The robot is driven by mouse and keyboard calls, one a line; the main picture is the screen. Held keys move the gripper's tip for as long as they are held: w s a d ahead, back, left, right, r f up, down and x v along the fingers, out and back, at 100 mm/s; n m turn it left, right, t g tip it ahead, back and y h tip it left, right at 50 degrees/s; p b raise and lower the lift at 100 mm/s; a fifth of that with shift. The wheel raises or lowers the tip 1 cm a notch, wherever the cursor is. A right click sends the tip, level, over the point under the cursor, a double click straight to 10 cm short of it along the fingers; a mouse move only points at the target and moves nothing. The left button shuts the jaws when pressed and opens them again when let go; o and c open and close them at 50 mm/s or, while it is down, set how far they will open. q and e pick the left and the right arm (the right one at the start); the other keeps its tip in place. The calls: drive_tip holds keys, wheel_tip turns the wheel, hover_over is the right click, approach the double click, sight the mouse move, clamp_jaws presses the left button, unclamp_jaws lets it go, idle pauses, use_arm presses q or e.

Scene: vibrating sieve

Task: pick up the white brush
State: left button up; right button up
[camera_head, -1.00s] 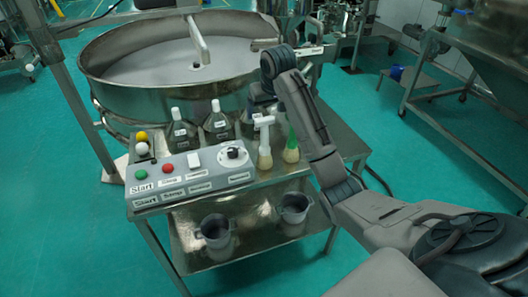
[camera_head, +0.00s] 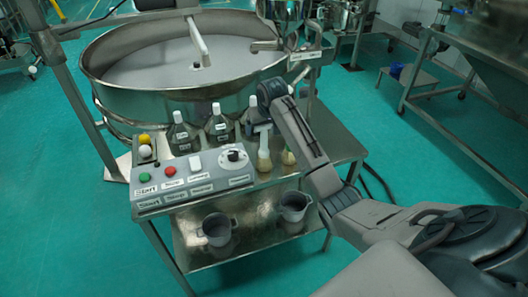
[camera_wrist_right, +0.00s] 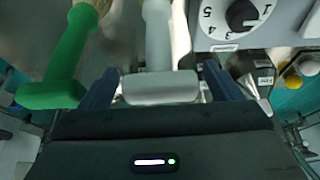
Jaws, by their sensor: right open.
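The white brush (camera_head: 264,143) stands bristles down on the metal table, right of the control box; it also shows in the right wrist view (camera_wrist_right: 158,40). My right gripper (camera_head: 258,124) is over the top of it. In the right wrist view my right gripper (camera_wrist_right: 160,90) is open, with one finger on each side of the brush's white crosspiece. I cannot tell whether the fingers touch it. A green brush (camera_wrist_right: 50,92) is just left of the fingers there; in the head view my arm hides most of it. My left gripper is out of view.
The grey control box (camera_head: 192,180) with buttons and a dial is left of the brush. Several bottles (camera_head: 218,126) stand behind. The large round sieve (camera_head: 190,60) is beyond the table. Two grey jugs (camera_head: 217,230) are on the lower shelf.

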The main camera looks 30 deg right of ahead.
drive_tip(key=shift+w+f, duration=0.15)
drive_tip(key=shift+f, duration=0.05)
drive_tip(key=c, duration=1.5)
drive_tip(key=shift+o, duration=0.2)
drive_tip(key=shift+r, duration=0.15)
